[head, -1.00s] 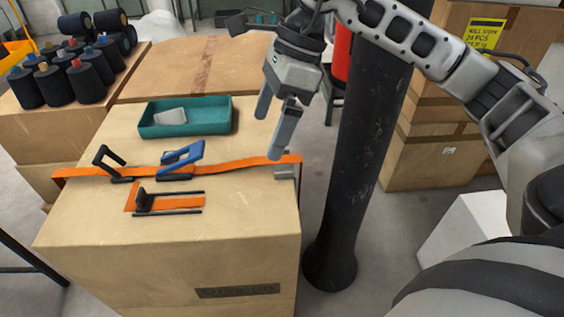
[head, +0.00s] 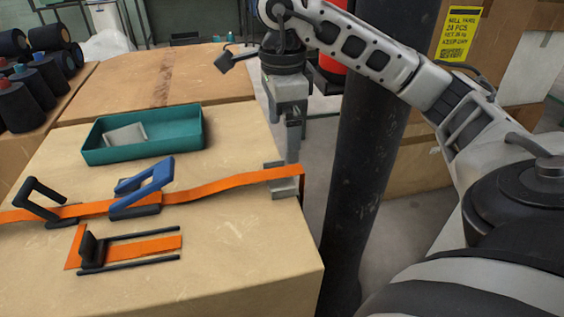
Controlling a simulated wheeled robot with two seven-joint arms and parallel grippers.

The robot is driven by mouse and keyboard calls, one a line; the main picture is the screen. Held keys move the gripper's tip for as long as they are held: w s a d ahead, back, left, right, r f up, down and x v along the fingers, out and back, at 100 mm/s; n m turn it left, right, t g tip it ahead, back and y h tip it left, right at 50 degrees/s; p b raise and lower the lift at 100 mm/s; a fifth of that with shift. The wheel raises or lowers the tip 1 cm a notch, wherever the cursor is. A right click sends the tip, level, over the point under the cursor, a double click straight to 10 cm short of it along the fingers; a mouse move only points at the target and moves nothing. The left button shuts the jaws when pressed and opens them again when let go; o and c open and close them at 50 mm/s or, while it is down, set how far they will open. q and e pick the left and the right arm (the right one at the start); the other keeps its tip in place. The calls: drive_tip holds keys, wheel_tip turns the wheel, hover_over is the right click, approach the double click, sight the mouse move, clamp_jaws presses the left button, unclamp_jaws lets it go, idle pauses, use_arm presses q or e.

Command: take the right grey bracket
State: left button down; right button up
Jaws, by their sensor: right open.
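The right grey bracket (head: 286,187) is a small grey piece at the right edge of the cardboard box top (head: 225,245), where the orange strap (head: 215,189) ends. The strap passes over its middle, so part of it is hidden. My right gripper (head: 286,136) is open and empty, pointing down just behind and above the bracket, with a small gap in the picture. Its fingers partly overlap each other from this angle. My left gripper is not in view.
A blue clamp (head: 147,184) and a black clamp (head: 44,203) stand along the strap. A black fork-like piece (head: 92,250) lies in front. A teal tray (head: 175,145) with a pale block is behind. A dark column (head: 362,150) rises close right of the box.

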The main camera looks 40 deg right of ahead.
hover_over(283, 180)
drive_tip(key=f, duration=0.3)
drive_tip(key=f+b, duration=0.1)
drive_tip(key=shift+s+a+f, duration=0.2)
drive_tip(key=shift+a+f, duration=0.1)
drive_tip(key=shift+f, duration=0.05)
drive_tip(key=shift+w+d+f, duration=0.1)
drive_tip(key=shift+d+f, duration=0.05)
drive_tip(key=shift+f, duration=1.15)
drive_tip(key=shift+w+d+f, duration=0.1)
drive_tip(key=shift+d+f, duration=0.05)
drive_tip(key=shift+f, duration=1.15)
drive_tip(key=c, duration=0.9)
